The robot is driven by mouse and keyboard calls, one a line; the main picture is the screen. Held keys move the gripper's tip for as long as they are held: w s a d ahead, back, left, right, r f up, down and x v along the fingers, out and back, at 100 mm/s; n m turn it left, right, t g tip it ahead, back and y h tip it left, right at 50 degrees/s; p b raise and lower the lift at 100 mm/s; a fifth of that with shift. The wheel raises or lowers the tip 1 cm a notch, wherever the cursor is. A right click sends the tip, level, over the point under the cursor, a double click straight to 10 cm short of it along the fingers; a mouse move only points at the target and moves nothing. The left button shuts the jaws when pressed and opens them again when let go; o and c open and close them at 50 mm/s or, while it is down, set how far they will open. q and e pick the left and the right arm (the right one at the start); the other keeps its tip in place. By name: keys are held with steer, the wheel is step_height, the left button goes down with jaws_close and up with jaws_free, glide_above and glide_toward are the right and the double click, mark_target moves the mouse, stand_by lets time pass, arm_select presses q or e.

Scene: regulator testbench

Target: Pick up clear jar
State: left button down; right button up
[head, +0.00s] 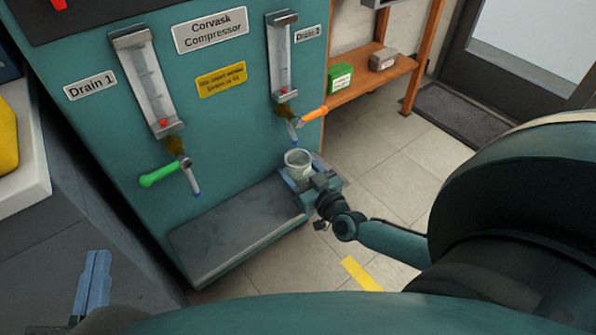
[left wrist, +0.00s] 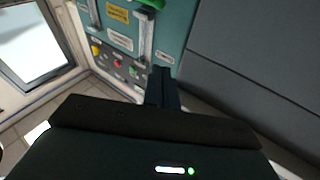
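The clear jar (head: 298,158) is a small grey see-through cup with an open top. It stands upright at the right end of the machine's ledge, below the Drain 2 tap. My right gripper (head: 306,180) has its blue fingers around the jar's lower part, one on each side. I cannot tell whether they press on it or whether the jar rests on the ledge, as the fingers hide its base. My left gripper (head: 92,283) is at the lower left, far from the jar, with its fingers together and empty. Its fingers also show in the left wrist view (left wrist: 162,88).
The teal compressor carries a green-handled Drain 1 valve (head: 160,174) and an orange-handled Drain 2 valve (head: 312,115) just above the jar. The grey ledge (head: 228,230) is bare to the left. A wooden shelf (head: 370,85) with small boxes stands behind. The tiled floor to the right is open.

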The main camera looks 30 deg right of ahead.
steer(key=c, duration=0.8)
arm_select(q)
steer(key=shift+f, duration=0.3)
arm_select(e)
steer(key=shift+o, duration=0.2)
arm_select(q)
steer(key=shift+r, duration=0.1)
arm_select(e)
steer(key=shift+r, duration=0.1)
steer(key=shift+r+p, duration=0.95)
steer(key=shift+r, duration=0.05)
arm_select(q)
steer(key=shift+a+m+g+y+p, duration=0.3)
steer(key=shift+a+g+y+p, duration=0.35)
steer(key=shift+p, duration=1.55)
arm_select(e)
steer(key=s, duration=1.8)
steer(key=shift+d+f, duration=0.2)
steer(key=shift+f, duration=0.1)
arm_select(q)
steer(key=shift+s, duration=0.1)
